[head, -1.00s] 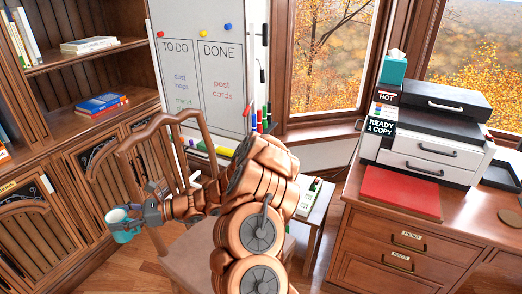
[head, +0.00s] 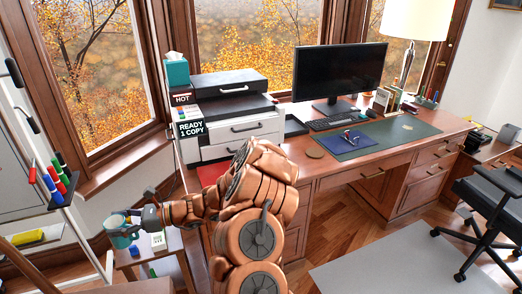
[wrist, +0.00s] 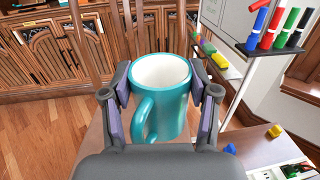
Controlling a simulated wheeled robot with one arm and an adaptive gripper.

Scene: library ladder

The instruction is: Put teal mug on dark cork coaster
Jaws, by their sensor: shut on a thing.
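The teal mug (head: 120,236) is held upright by my gripper (head: 138,222) at the left of the head view. In the wrist view my gripper (wrist: 162,94) has a finger on each side of the teal mug (wrist: 172,112). The mug's white inside shows empty, and its handle points toward the camera. A round brown coaster (head: 315,154) lies flat on the wooden desk, left of the blue folder. It looks like cork and is bare. The mug is well away from it, left of the desk.
The desk (head: 290,150) holds a printer (head: 235,125), a red folder (head: 212,172), a blue folder (head: 350,145) and a monitor (head: 340,72). A small side table (head: 170,245) stands below the mug. An office chair (head: 490,205) is at right.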

